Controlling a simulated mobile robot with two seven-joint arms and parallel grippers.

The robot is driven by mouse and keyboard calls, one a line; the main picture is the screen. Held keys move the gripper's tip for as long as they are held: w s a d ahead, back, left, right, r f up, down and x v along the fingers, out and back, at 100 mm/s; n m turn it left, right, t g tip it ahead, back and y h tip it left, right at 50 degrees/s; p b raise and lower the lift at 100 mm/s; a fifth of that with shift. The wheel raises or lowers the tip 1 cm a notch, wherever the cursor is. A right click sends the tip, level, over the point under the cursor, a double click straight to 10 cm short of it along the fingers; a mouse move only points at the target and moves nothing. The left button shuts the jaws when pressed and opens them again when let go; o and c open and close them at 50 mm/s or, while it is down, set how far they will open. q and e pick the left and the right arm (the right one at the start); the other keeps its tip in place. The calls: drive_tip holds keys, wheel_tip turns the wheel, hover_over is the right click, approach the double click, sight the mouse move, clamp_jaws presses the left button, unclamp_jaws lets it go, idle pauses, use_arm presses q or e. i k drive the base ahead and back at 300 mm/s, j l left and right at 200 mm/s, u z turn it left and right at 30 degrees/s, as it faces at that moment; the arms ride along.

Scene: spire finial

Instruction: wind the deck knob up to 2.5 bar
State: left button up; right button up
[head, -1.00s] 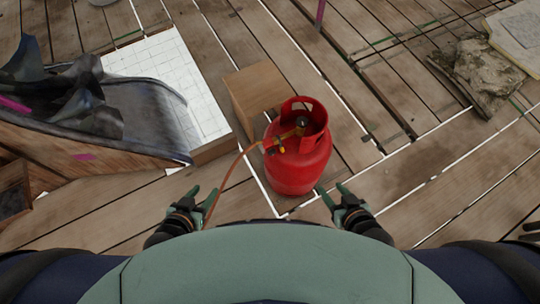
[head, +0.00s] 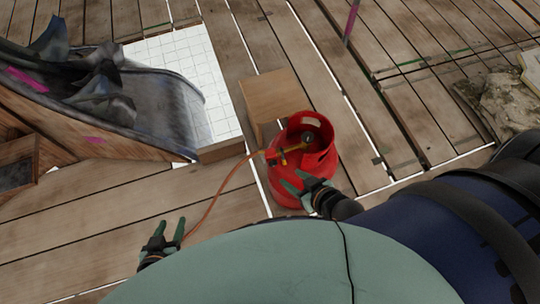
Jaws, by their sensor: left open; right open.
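A red gas cylinder (head: 322,168) stands upright on the plank deck, with a collar around its top. A brass regulator with a small dark round part (head: 307,139) sits inside the collar; I cannot read any gauge or pick out a knob for certain. An orange hose (head: 220,190) runs from it down to the left. My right gripper (head: 293,184) is open and empty, in front of the cylinder's near side and below the regulator; contact cannot be told. My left gripper (head: 169,231) is open and empty, low over the planks, left of the cylinder.
A wooden box (head: 270,97) stands just behind the cylinder. A white gridded board (head: 217,100) and a wooden piece with dark crumpled sheeting (head: 110,90) lie to the left. A stone lump (head: 505,100) is at right. Planks between my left gripper and the cylinder hold only the hose.

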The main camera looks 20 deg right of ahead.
sight(272, 163)
drive_tip(key=l+u, duration=0.2)
drive_tip(key=l, duration=0.25)
drive_tip(key=k+l+u, duration=0.25)
drive_tip(key=l, duration=0.6)
drive_tip(key=k+l+u, duration=0.15)
drive_tip(key=l, duration=0.3)
drive_tip(key=i+l, duration=0.05)
